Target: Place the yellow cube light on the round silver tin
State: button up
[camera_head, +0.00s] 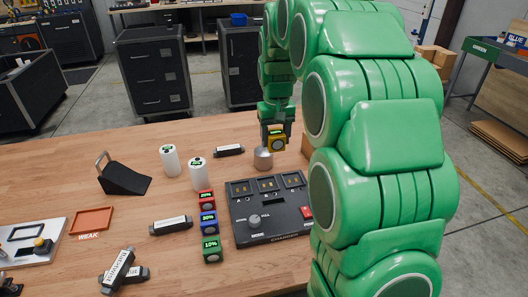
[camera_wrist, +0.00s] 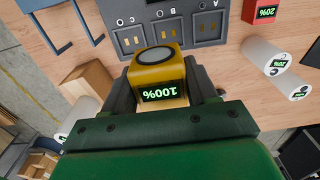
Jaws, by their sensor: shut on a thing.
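The yellow cube light (camera_head: 277,142) is held in my gripper (camera_head: 276,136) above the table. In the wrist view the yellow cube light (camera_wrist: 158,80) sits between the two fingers of my gripper (camera_wrist: 160,92), and its label reads 100%. The round silver tin (camera_head: 263,158) stands on the table behind the charger panel. In the head view the cube is just above the tin and slightly to its right. I cannot tell whether they touch. The tin cannot be made out in the wrist view.
A black charger panel (camera_head: 270,221) lies in front of the tin. Red (camera_head: 206,200), blue (camera_head: 208,222) and green (camera_head: 212,249) cubes stand left of it. White cylinders (camera_head: 198,174), a black bar (camera_head: 229,150) and a cardboard box (camera_head: 306,146) are near the tin. My arm covers the right side.

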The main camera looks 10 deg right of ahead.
jog(key=shift+w+a+r, duration=0.2)
jog(key=shift+w+a, duration=0.15)
jog(key=shift+w, duration=0.25)
jog(key=shift+w+f, duration=0.2)
jog(key=shift+w, duration=0.35)
jog(key=w+f, duration=0.4)
jog(key=w, duration=0.4)
send_over(264, 151)
jog(key=shift+s+f, duration=0.1)
jog(key=shift+f, duration=2.4)
jog(key=shift+f, duration=0.2)
jog(key=shift+w+f, duration=0.2)
jog(key=shift+f, duration=1.35)
jog(key=shift+f, duration=0.15)
jog(key=o, duration=1.2)
